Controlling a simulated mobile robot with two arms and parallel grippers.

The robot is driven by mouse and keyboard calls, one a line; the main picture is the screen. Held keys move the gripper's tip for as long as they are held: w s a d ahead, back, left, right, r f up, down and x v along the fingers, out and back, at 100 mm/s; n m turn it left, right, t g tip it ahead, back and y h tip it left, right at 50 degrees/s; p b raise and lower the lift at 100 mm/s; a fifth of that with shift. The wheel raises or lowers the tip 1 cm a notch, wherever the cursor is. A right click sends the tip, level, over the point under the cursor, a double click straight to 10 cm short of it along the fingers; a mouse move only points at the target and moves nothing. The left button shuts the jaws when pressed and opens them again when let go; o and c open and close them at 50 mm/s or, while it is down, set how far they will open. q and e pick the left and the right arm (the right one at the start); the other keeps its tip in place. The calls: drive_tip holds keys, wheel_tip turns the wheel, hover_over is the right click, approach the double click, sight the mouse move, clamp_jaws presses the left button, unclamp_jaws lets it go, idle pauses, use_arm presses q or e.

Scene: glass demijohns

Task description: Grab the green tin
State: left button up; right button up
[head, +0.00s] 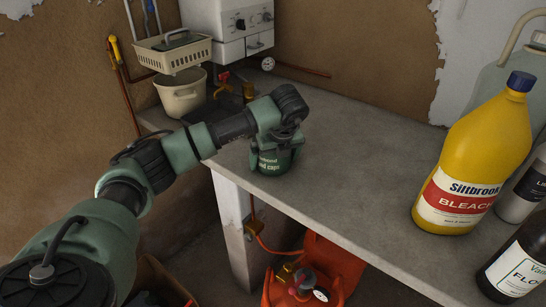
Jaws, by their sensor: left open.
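The green tin (272,162), with pale lettering on its label, stands upright on the grey worktop near its front edge. My left gripper (277,145) comes down over the tin from above. Its jaws are open and lie at the tin's upper part, which they largely hide. I cannot tell whether the fingers touch the tin. My right gripper is not in view.
A yellow bleach bottle (475,150), a grey bottle (522,190) and a dark bottle (512,268) stand at the right. A cream pot (181,94) stands behind my left arm. A red gas cylinder (325,268) is below. The worktop's middle is clear.

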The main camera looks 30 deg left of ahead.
use_arm(q)
drive_tip(key=shift+r, duration=0.1)
drive_tip(key=c, duration=1.4)
drive_tip(key=shift+c, duration=0.2)
